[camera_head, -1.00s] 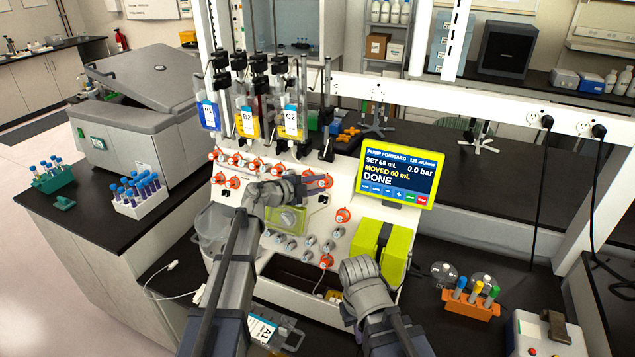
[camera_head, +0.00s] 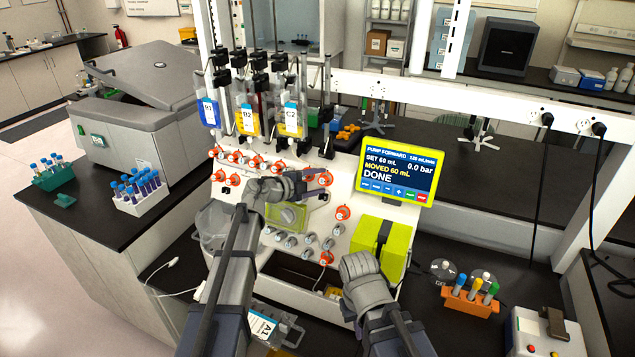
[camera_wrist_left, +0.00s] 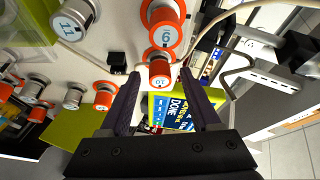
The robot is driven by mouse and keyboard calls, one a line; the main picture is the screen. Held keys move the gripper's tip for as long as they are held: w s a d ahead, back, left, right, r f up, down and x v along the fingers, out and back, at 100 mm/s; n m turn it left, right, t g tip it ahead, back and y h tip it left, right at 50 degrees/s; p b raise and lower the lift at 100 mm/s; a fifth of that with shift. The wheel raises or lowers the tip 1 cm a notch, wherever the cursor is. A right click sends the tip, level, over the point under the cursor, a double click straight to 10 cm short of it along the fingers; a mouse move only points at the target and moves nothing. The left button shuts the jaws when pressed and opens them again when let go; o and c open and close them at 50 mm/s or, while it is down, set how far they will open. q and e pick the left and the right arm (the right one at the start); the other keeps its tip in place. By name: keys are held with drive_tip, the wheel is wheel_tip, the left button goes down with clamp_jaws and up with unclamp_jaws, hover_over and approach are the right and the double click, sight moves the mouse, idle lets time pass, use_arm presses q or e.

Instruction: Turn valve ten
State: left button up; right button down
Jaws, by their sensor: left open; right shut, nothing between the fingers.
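My left gripper (camera_head: 320,180) is open at the panel's upper right, left of the yellow-framed screen. In the left wrist view its fingers (camera_wrist_left: 159,75) stand on either side of an orange-collared valve (camera_wrist_left: 160,70), whose end label looks like 10 turned round. I cannot tell whether the fingers touch it. In the head view the hand partly hides these valves. My right gripper (camera_head: 357,268) is shut and empty, low in front of the panel near the green block.
The screen (camera_head: 397,175) reads DONE. More red valves (camera_head: 240,160) line the panel's upper left, and grey knobs (camera_head: 292,242) its lower part. An orange tube rack (camera_head: 470,302) stands right. A cable (camera_wrist_left: 215,25) runs near the left gripper's fingers.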

use_arm(q)
drive_tip(key=shift+s+a, duration=0.1)
drive_tip(key=p+v, duration=0.2)
drive_tip(key=v, duration=0.5)
drive_tip(key=shift+s+a, duration=0.2)
drive_tip(key=shift+r, duration=0.15)
idle(2.2)
